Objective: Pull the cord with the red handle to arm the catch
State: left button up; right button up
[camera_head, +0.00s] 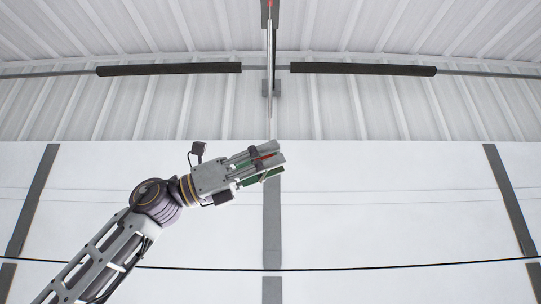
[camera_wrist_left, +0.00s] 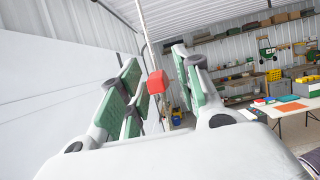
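The red handle (camera_wrist_left: 157,82) hangs on a thin pale cord (camera_wrist_left: 145,35) that runs up out of the left wrist view. My left gripper (camera_wrist_left: 157,62) has its green-padded fingers spread, and the handle shows in the gap between them, clear of the right-hand finger. I cannot tell whether it touches the left-hand fingers. In the head view the cord (camera_head: 270,90) comes down to my left gripper (camera_head: 279,164), raised in front of the white door. A little red shows between the fingers there, and the rest of the handle is hidden. My right gripper is not in view.
A white sectional door (camera_head: 380,200) with grey upright strips fills the background. A dark horizontal bar with springs (camera_head: 168,69) runs above it. In the left wrist view, a table (camera_wrist_left: 300,103) with coloured items and shelves (camera_wrist_left: 238,70) stand farther off at the right.

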pick_arm(q)
jog(key=shift+d+r, duration=0.1)
jog(key=shift+d, duration=0.15)
grip_shut()
dwell(0.3)
